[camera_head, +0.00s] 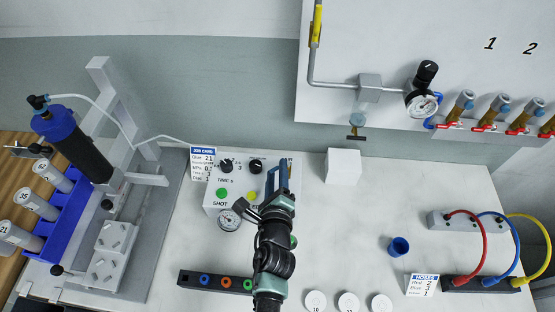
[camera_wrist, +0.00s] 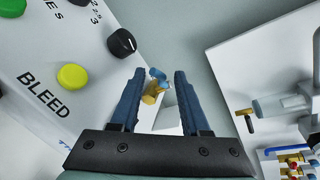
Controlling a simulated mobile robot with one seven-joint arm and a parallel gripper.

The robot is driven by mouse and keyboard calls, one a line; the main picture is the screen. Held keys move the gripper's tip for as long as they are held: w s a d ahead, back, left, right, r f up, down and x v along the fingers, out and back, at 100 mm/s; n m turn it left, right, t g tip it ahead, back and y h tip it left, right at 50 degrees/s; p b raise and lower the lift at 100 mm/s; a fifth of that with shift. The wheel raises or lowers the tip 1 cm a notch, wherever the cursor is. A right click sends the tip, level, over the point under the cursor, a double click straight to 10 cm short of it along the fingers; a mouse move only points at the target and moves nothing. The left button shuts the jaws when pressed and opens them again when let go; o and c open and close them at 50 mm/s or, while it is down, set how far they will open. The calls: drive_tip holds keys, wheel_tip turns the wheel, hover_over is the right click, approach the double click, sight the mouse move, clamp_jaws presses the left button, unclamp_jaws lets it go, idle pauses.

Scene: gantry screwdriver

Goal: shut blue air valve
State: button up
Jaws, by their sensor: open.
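A small brass fitting with a light blue top (camera_wrist: 157,82) shows between my fingers in the wrist view. It looks like the blue air valve; its handle position is too small to read. In the head view I cannot pick it out around my gripper (camera_head: 277,178). My gripper (camera_wrist: 160,82) is open, with its two blue fingers apart on either side of the fitting in the picture. I cannot tell whether the fitting is between them or beyond. In the head view my gripper is over the control box (camera_head: 211,198).
A pipe valve with a dark handle (camera_head: 356,138) hangs below the wall panel (camera_head: 340,104); it also shows in the wrist view (camera_wrist: 245,114). A white block (camera_head: 343,167) stands right of the box. Several red-handled valves (camera_head: 478,127) line the panel.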

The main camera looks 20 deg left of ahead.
sight(277, 168)
drive_tip(key=shift+b+x, duration=0.55)
drive_tip(key=shift+x, duration=1.85)
clamp_jaws()
drive_tip(key=shift+r, duration=0.1)
